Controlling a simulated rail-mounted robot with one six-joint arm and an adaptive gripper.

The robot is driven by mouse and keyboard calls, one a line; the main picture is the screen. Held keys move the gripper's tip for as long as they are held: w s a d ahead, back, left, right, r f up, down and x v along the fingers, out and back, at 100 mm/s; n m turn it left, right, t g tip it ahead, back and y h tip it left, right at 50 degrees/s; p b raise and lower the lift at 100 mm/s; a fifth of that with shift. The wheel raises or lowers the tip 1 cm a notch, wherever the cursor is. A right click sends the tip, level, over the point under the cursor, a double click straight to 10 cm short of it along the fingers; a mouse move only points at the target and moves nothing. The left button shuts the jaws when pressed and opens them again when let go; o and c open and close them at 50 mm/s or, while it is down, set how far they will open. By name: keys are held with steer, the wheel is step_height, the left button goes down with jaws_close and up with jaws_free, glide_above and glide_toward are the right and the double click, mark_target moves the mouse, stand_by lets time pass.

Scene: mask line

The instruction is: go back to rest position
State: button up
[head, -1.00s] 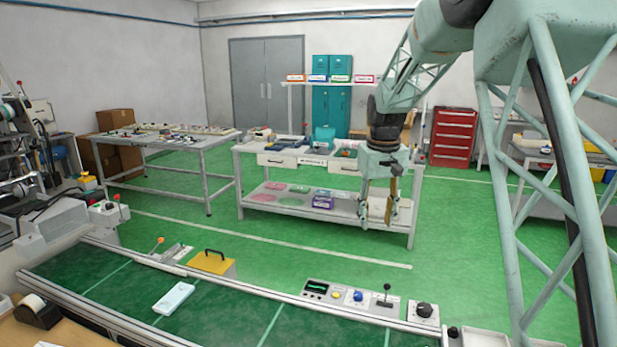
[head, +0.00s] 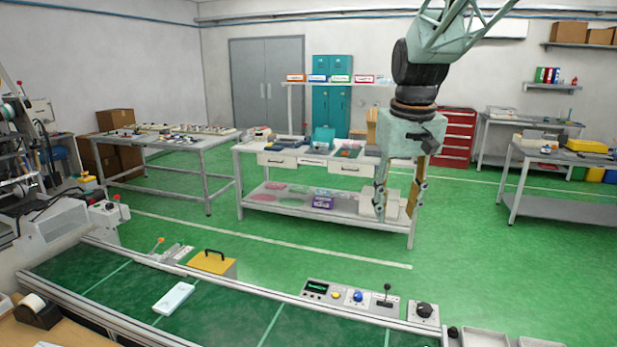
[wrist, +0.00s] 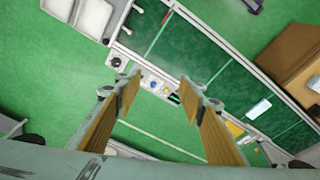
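My gripper (head: 396,203) hangs pointing down in the head view, in front of the right end of the workbench and above the far side of the conveyor. Its two fingers with tan pads are spread apart, with nothing between them. In the wrist view my gripper (wrist: 158,100) also shows open and empty, with the control panel (wrist: 160,86) and green floor far below. The same control panel (head: 352,298) shows in the head view on the conveyor's far edge.
The green conveyor (head: 225,310) carries a pale flat pack (head: 174,298). A yellow box with a handle (head: 212,262) stands at its far edge. The workbench (head: 290,152), a red drawer cabinet (head: 455,138) and a side table (head: 560,205) stand behind. Floor between them is clear.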

steer(key=s+m+t, duration=0.1)
steer(key=s, duration=4.1)
steer(key=shift+r+t, duration=0.4)
steer(key=shift+r, duration=0.05)
